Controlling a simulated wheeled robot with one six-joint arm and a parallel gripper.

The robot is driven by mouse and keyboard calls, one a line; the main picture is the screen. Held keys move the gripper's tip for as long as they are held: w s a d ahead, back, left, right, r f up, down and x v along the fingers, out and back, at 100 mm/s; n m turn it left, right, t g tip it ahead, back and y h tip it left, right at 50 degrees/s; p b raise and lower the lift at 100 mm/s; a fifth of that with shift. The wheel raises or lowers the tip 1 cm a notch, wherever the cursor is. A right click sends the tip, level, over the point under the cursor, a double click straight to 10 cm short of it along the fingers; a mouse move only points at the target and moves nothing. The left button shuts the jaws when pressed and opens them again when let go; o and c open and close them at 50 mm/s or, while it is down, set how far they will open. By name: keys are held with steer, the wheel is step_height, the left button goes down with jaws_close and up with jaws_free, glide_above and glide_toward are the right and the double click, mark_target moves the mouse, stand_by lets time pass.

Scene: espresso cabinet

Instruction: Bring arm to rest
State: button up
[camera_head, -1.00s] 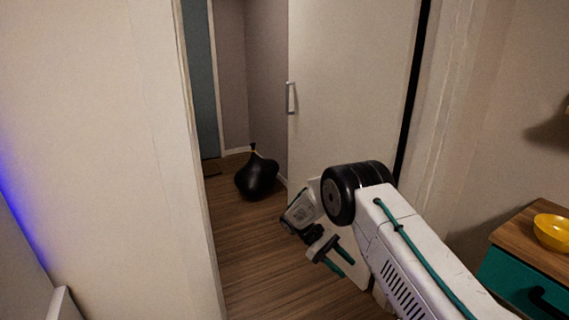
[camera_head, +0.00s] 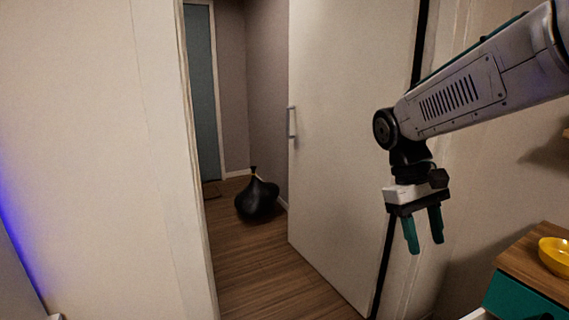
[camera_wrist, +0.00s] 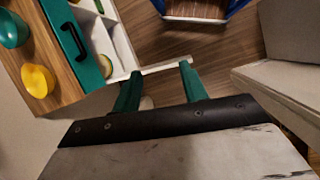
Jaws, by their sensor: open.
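My gripper (camera_head: 424,240) hangs at the right of the head view with its two green fingers pointing down. The fingers are apart and nothing is between them. My arm comes in from the upper right, raised, and the gripper is in front of the door frame and wall. In the wrist view my gripper (camera_wrist: 160,82) shows its two fingers apart, with an open drawer and the wooden floor beyond them.
A white door (camera_head: 345,140) with a handle stands open beside a doorway. A black vase-like object (camera_head: 257,200) stands on the wooden floor (camera_head: 265,275). A yellow bowl (camera_head: 556,256) sits on a wooden-topped cabinet at right. Its open drawer (camera_wrist: 112,38) shows in the wrist view.

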steer(key=s+m+t+y, duration=0.2)
steer(key=s+t, duration=0.3)
steer(key=s, duration=1.4)
steer(key=shift+s+d+f+m+y, duration=0.25)
steer(key=shift+m+y, duration=0.15)
steer(key=shift+m, duration=0.2)
